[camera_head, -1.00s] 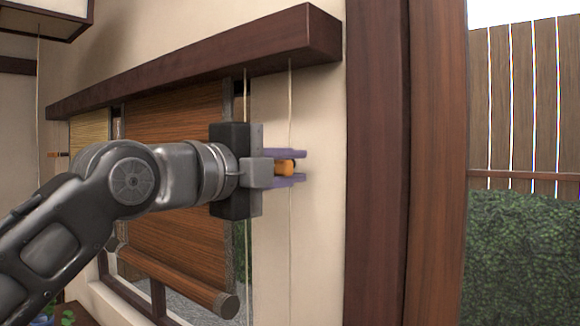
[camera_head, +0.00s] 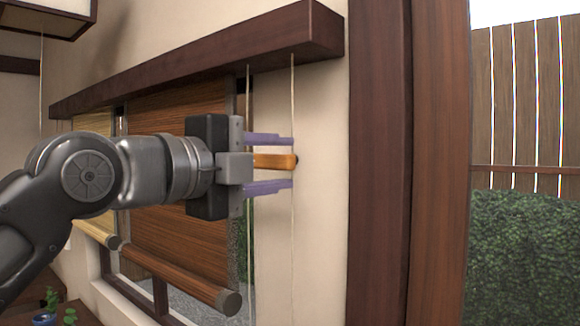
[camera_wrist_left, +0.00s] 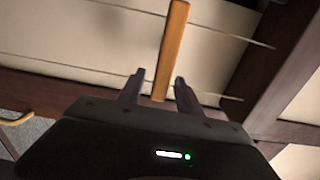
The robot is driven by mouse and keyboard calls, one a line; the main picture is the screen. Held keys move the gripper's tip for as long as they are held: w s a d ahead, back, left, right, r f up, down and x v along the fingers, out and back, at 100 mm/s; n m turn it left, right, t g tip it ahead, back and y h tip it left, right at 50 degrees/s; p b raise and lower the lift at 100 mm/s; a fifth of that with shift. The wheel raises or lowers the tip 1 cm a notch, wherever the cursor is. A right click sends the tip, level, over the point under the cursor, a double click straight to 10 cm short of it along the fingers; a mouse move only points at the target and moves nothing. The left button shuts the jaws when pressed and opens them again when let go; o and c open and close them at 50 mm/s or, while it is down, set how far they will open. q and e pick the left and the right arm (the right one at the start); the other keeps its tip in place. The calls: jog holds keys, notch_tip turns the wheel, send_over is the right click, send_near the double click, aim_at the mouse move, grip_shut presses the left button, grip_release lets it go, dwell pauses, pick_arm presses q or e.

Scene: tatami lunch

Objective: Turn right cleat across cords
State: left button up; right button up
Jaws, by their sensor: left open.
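The right cleat (camera_head: 276,161) is an orange wooden bar on the pale wall. It lies level in the head view and spans the gap between two thin pale cords (camera_head: 292,225). In the left wrist view the cleat (camera_wrist_left: 172,45) crosses both cords (camera_wrist_left: 120,78). My left gripper (camera_head: 291,163) is open, with one purple finger above the cleat and one below, both apart from it. In the left wrist view its fingers (camera_wrist_left: 160,77) flank the cleat's near end. The cleat's left end is partly hidden by the gripper. My right gripper is out of view.
A brown slatted blind (camera_head: 180,240) hangs left of the cords, with a paler blind (camera_head: 95,229) further left. A dark wooden header (camera_head: 200,68) runs above. A dark post (camera_head: 378,160) stands right of the cleat. Bare wall lies between cords and post.

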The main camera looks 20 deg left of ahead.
aim_at(274, 164)
pick_arm(q)
jog(key=v, duration=0.4)
jog(key=shift+s, duration=0.1)
dwell(0.4)
